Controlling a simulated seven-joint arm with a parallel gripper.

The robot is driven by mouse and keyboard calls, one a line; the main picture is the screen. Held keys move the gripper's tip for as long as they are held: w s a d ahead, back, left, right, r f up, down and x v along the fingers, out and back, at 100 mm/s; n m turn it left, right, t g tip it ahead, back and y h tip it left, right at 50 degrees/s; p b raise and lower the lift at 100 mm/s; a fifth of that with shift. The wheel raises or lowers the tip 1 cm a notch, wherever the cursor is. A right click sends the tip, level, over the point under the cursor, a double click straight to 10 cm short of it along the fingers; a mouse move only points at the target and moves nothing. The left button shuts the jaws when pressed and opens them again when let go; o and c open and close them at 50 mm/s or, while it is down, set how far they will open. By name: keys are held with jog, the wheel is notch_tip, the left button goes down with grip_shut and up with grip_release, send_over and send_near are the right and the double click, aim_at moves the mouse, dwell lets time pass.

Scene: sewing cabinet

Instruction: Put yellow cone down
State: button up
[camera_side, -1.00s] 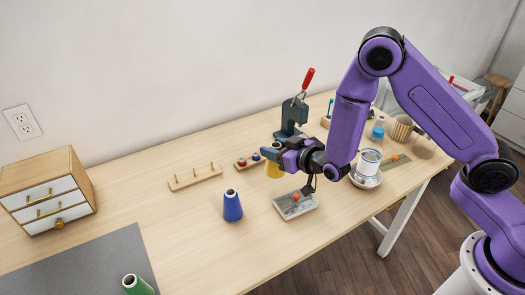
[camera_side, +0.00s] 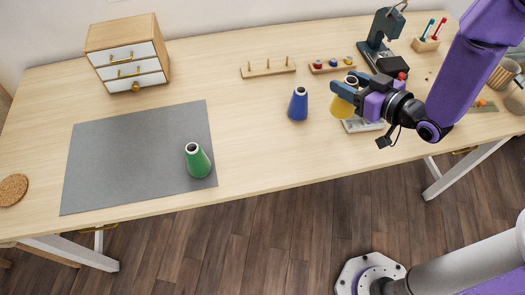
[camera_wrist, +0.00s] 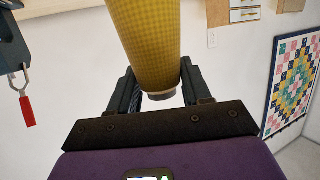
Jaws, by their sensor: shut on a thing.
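The yellow cone (camera_side: 341,106) is held in my gripper (camera_side: 347,92) above the right part of the table. In the wrist view the yellow cone (camera_wrist: 148,40) sits between the two fingers of my gripper (camera_wrist: 155,85), which are shut on it. Its lower end in the side view appears clear of the table, but the exact gap cannot be told. A blue cone (camera_side: 298,104) stands upright just left of my gripper. A green cone (camera_side: 198,162) stands on the grey mat (camera_side: 120,150) near its right edge.
A peg rack (camera_side: 267,71) with bare pegs and a spool rack (camera_side: 333,66) lie behind the cones. A small drawer cabinet (camera_side: 130,60) stands at back left. A dark press (camera_side: 378,38) stands behind my gripper. A cork coaster (camera_side: 13,189) lies far left. Most of the mat is bare.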

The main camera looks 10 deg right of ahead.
jog(key=s+a+n+g+y, duration=0.2)
jog(key=s+a+n+y, duration=0.1)
jog(key=s+a, duration=0.7)
jog(key=shift+w+a+f, duration=1.5)
jog(key=shift+a+f, duration=0.25)
jog(key=shift+f, duration=0.4)
jog(key=shift+w+a+f, duration=1.55)
jog(key=shift+a+f, duration=0.15)
jog(key=shift+f, duration=0.4)
jog(key=shift+w+a+f, duration=1.5)
jog(key=shift+a+f, duration=0.25)
jog(key=shift+f, duration=0.4)
jog(key=shift+f, duration=0.15)
jog(key=o, duration=1.4)
